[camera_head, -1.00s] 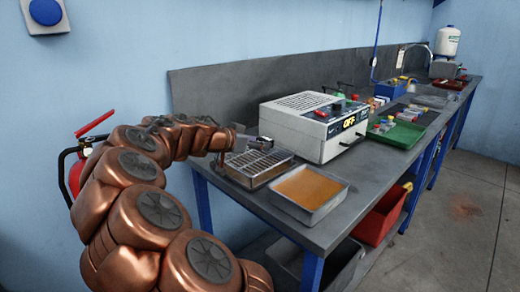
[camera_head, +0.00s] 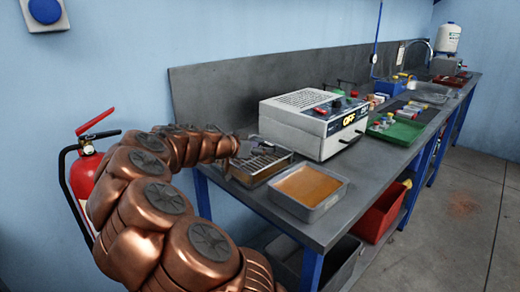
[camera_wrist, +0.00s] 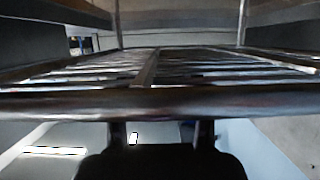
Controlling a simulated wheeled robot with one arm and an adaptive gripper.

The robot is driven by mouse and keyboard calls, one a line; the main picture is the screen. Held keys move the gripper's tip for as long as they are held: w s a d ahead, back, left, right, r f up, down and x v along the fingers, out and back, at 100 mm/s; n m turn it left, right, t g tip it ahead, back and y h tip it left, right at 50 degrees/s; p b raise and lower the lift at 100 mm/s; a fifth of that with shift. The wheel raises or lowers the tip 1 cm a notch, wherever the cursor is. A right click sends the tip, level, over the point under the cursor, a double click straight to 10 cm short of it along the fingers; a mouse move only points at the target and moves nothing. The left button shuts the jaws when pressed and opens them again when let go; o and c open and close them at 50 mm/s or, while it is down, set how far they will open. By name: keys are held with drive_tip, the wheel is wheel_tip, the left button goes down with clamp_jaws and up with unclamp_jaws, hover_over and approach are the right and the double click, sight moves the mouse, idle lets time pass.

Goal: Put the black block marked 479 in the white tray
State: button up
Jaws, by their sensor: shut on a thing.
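My gripper (camera_head: 243,149) is at the slatted metal rack (camera_head: 264,161) in the head view, at the near left end of the bench. In the wrist view, my gripper's two dark fingers (camera_wrist: 160,136) stand apart at a thick metal bar of the rack (camera_wrist: 160,101). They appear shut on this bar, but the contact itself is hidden. I cannot pick out a black block marked 479 or a white tray in either view.
A grey metal tray with an orange content (camera_head: 309,190) stands right of the rack. A white-grey box reading OFF (camera_head: 313,123) stands behind them. A green tray (camera_head: 397,131) is farther along. A red bin (camera_head: 381,213) is below the bench (camera_head: 350,180).

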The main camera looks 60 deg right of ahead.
drive_tip(key=o, duration=1.4)
drive_tip(key=shift+r, duration=0.1)
drive_tip(key=v, duration=1.2)
drive_tip(key=shift+b, duration=0.35)
drive_tip(key=shift+s, duration=0.1)
